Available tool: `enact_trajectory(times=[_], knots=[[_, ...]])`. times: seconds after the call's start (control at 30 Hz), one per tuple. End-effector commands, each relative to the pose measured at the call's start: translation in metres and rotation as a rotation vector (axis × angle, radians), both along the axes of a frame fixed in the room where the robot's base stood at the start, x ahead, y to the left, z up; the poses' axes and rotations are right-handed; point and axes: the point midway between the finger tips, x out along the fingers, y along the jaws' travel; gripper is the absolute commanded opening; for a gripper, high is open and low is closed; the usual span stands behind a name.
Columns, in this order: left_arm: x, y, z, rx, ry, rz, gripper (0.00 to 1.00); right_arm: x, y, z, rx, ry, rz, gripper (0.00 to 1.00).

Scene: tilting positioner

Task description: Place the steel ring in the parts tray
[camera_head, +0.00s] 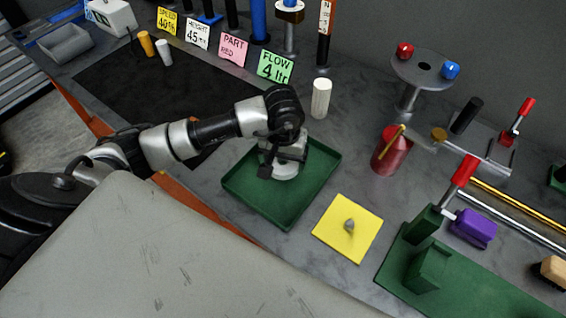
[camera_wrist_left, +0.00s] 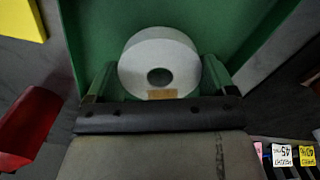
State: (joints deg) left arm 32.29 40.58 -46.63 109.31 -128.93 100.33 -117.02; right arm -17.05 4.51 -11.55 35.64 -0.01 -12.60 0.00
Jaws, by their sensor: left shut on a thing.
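The steel ring (camera_wrist_left: 160,50) is a pale grey, thick disc with a round hole, held between the two fingers of my left gripper (camera_wrist_left: 158,82). In the head view the ring (camera_head: 286,171) shows below my left gripper (camera_head: 282,163), over the green parts tray (camera_head: 290,213). The tray also fills the background of the left wrist view (camera_wrist_left: 230,25). I cannot tell whether the ring touches the tray floor. My right gripper is in neither view.
A yellow pad (camera_head: 338,243) with a small grey lump lies right of the tray. A red can (camera_head: 391,153) and a white cylinder (camera_head: 321,98) stand behind it. A green fixture (camera_head: 430,270) with a red-handled lever is at front right. Signs line the back.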

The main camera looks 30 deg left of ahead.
Motion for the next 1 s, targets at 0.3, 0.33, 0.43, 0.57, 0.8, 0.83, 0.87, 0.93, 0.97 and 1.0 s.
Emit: enact_trajectory(times=[0.3, 0.33, 0.43, 0.57, 0.8, 0.83, 0.87, 0.93, 0.97, 1.0], knots=[[0.000, 0.000, -0.029, 0.000, -0.001, 0.000, 0.36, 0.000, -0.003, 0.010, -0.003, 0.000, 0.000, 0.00], [0.000, 0.000, -0.029, 0.000, -0.001, 0.000, 0.36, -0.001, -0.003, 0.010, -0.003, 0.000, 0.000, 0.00], [0.000, -0.001, -0.029, 0.000, -0.001, 0.000, 0.36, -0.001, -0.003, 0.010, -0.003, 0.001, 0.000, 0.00], [0.000, -0.001, -0.031, 0.000, -0.001, -0.001, 0.36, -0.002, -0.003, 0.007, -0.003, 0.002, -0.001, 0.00], [-0.001, -0.001, -0.033, 0.000, 0.002, -0.001, 1.00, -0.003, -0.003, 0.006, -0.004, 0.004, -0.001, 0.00], [-0.001, -0.001, -0.033, 0.000, 0.002, -0.001, 1.00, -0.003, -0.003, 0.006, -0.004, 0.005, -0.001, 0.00], [-0.001, -0.001, -0.033, 0.000, 0.002, -0.001, 1.00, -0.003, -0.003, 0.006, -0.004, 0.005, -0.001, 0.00], [-0.001, -0.001, -0.032, 0.000, 0.002, -0.001, 1.00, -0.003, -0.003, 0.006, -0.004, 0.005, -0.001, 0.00], [-0.001, -0.001, -0.032, 0.000, 0.002, -0.001, 1.00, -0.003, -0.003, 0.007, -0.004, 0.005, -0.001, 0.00], [-0.001, -0.001, -0.031, 0.000, 0.002, 0.000, 1.00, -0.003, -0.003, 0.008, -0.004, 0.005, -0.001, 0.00]])
